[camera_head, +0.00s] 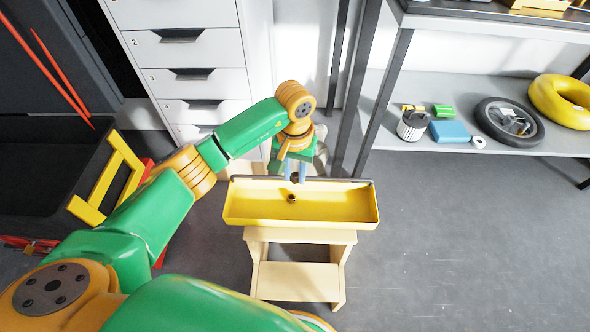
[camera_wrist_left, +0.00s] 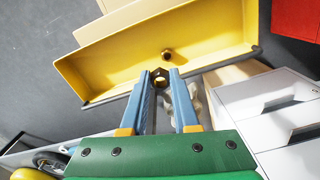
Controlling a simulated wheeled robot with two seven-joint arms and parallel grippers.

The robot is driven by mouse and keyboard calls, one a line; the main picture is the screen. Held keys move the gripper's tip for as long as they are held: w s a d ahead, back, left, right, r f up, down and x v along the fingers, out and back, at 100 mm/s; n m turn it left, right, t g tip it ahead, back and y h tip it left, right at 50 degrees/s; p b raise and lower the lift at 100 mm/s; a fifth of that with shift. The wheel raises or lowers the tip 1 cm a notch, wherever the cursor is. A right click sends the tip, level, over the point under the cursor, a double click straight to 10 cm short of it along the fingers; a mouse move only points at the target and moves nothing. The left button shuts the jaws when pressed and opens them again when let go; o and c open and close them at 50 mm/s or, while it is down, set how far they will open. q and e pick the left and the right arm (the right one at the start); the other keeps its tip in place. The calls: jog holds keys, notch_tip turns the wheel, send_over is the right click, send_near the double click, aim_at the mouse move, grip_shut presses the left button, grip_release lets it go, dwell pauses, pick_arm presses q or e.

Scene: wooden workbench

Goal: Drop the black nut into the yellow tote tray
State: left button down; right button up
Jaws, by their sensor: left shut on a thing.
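My left gripper (camera_head: 295,180) hangs over the back edge of the yellow tote tray (camera_head: 345,208), fingers pointing down. In the left wrist view the gripper (camera_wrist_left: 162,73) is shut on the black nut (camera_wrist_left: 159,79), a dark hexagonal ring held at the fingertips. The yellow tray (camera_wrist_left: 110,62) lies beyond and below the fingertips there. A second small dark brown nut (camera_head: 292,198) is inside the tray, and it also shows in the left wrist view (camera_wrist_left: 167,55). In the head view the held nut is hard to make out. My right gripper is not in view.
The tray stands on a light wooden step stool (camera_head: 297,282). A grey drawer cabinet (camera_head: 185,50) is behind it. A shelf (camera_head: 455,143) at the right holds a filter, a blue box, a dark wheel and a yellow ring. The floor right of the stool is clear.

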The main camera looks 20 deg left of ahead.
aim_at(295, 178)
pick_arm(q)
jog(key=c, duration=0.6)
grip_release()
notch_tip(295, 178, up, 7)
jog(key=shift+r+p, duration=0.1)
jog(key=shift+p, duration=0.4)
